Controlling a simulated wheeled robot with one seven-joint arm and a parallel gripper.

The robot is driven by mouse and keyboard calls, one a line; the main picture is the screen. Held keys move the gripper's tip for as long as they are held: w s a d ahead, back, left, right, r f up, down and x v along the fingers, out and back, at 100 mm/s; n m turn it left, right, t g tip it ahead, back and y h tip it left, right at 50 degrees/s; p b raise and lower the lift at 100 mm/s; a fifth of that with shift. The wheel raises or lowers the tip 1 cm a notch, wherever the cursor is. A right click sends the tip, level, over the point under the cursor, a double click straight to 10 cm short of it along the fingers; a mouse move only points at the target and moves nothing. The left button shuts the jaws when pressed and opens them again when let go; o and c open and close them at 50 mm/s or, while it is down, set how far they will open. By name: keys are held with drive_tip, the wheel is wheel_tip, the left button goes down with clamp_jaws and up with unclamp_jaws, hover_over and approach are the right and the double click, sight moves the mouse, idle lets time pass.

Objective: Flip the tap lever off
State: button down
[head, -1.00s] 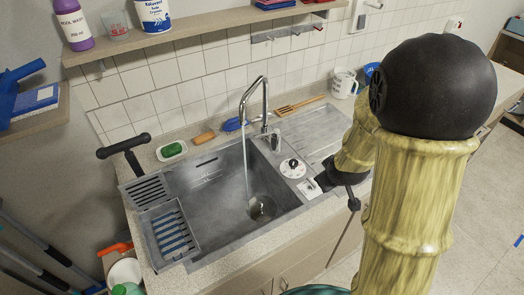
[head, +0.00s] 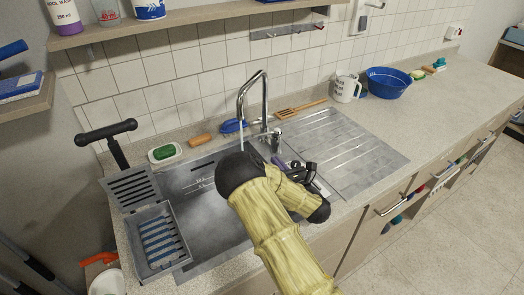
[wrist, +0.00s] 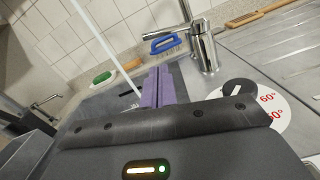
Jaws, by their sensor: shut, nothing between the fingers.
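The chrome tap (head: 265,95) stands at the back of the sink (head: 190,205), its spout arched over the basin. A thin water stream (head: 241,133) falls from it; the stream also shows in the wrist view (wrist: 98,40). The tap's lever (head: 277,139) is small beside the tap base. In the wrist view a chrome lever (wrist: 184,30) sticks out leftward from the tap body (wrist: 205,52).
A round dial plate (wrist: 268,103) lies right of my gripper. A white mug (head: 346,88) and blue tub (head: 388,82) stand right. The drainboard (head: 345,150) is clear.

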sight(266, 134)
drive_tip(key=shift+a, duration=0.1)
drive_tip(key=shift+a+r, duration=0.1)
drive_tip(key=p+x, duration=0.3)
drive_tip(key=x, duration=0.6)
drive_tip(key=shift+w+a, duration=0.2)
drive_tip(key=shift+w, duration=0.2)
drive_tip(key=shift+a, duration=0.2)
